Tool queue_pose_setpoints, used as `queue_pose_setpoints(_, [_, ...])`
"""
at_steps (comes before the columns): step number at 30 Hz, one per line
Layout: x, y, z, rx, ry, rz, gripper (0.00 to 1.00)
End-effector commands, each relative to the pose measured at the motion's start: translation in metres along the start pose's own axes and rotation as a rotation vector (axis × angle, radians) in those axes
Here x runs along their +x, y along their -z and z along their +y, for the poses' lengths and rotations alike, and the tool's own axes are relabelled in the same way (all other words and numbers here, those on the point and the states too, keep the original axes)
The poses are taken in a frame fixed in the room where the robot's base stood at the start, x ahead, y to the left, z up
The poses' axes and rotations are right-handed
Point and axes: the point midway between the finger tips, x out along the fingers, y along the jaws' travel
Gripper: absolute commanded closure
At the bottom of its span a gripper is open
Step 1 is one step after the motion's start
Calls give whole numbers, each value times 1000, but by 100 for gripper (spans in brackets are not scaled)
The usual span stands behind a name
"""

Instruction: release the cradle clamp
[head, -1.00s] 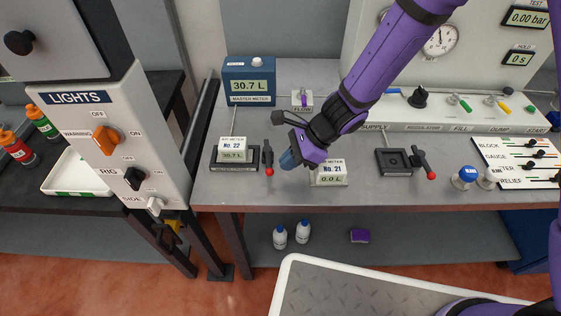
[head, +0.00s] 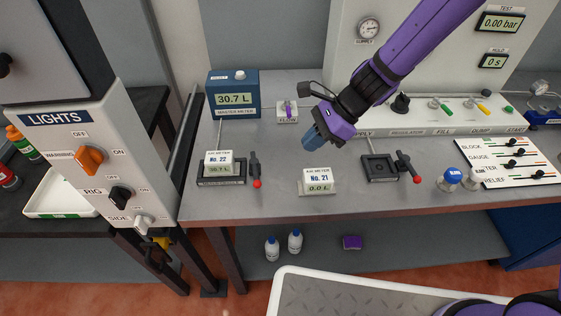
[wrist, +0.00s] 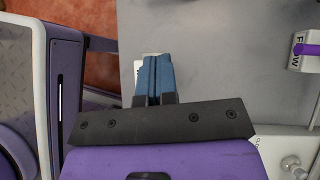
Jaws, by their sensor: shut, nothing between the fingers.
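A dark cradle (head: 205,181) on the left of the bench holds the small white meter No. 22 (head: 218,158). Its display appears to read 30.1 L. A black clamp lever with a red knob (head: 257,183) stands at the cradle's right side. A second dark cradle (head: 380,169) to the right is empty and has a similar red-knobbed lever (head: 408,167). I cannot tell whether either clamp is locked. My gripper (head: 312,141) is shut and empty above the bench, behind meter No. 21 and apart from both clamps. Its blue fingers (wrist: 153,75) are together in the wrist view.
Meter No. 21 (head: 318,180), reading 0.0 L, sits loose on the bench between the cradles. The blue master meter (head: 233,95) and flow valve (head: 288,111) stand behind. The lights panel (head: 88,150) rises at the left. Bench between left clamp and No. 21 is clear.

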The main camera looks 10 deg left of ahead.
Motion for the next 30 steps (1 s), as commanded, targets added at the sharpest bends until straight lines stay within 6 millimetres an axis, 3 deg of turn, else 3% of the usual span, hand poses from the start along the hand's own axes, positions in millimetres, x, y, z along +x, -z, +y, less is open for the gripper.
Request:
queue_pose_setpoints(5, [13,0,-1,2,0,-2,100])
queue_pose_setpoints(21, [103,0,-1,3,-1,-1,100])
queue_pose_setpoints(30, [127,-23,-2,0,2,0,100])
